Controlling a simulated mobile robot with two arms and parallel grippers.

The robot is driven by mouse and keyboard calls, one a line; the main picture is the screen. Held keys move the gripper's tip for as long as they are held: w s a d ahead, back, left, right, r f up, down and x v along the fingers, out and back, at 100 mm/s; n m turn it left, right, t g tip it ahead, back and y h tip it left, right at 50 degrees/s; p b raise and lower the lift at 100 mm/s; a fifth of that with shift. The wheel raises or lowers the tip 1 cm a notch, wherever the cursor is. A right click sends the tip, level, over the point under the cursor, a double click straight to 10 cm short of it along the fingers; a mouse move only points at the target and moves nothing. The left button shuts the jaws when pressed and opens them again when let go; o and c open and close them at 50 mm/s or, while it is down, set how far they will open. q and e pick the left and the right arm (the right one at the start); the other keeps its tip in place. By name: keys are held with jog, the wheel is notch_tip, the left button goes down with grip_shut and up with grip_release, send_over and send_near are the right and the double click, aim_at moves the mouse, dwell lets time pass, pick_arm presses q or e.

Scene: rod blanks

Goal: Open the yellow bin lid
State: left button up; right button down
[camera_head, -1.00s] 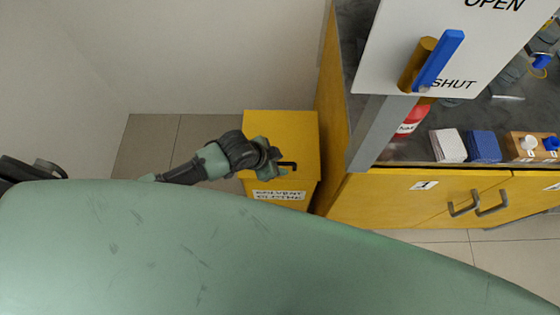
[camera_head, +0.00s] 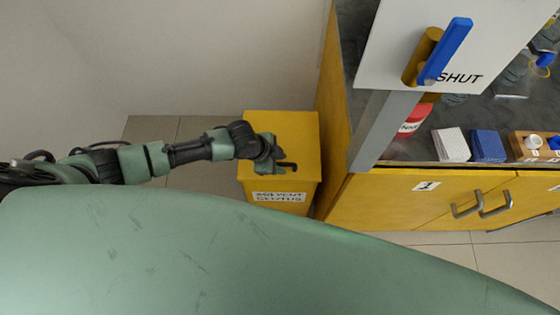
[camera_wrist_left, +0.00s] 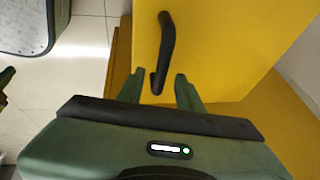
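The yellow bin (camera_head: 300,132) stands on the floor beside the yellow cabinet, with a white solvent label on its front. Its lid looks closed, and a black handle (camera_head: 288,166) sits on it near the front edge. My left gripper (camera_head: 279,160) is over the lid at the handle. In the left wrist view the two green fingers (camera_wrist_left: 160,92) are apart, and the lower end of the black handle (camera_wrist_left: 166,45) shows between their tips. I cannot tell whether the fingers touch it. My right gripper is not in view.
A yellow cabinet (camera_head: 385,205) with grey door handles stands right of the bin. Its top holds a red-labelled bottle (camera_head: 414,120), white and blue stacks and a wooden box. A white SHUT sign (camera_head: 385,60) with a blue lever (camera_head: 446,50) is above. Floor left of the bin is clear.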

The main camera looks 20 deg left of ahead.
pick_arm(q)
grip_shut()
dwell(1.5)
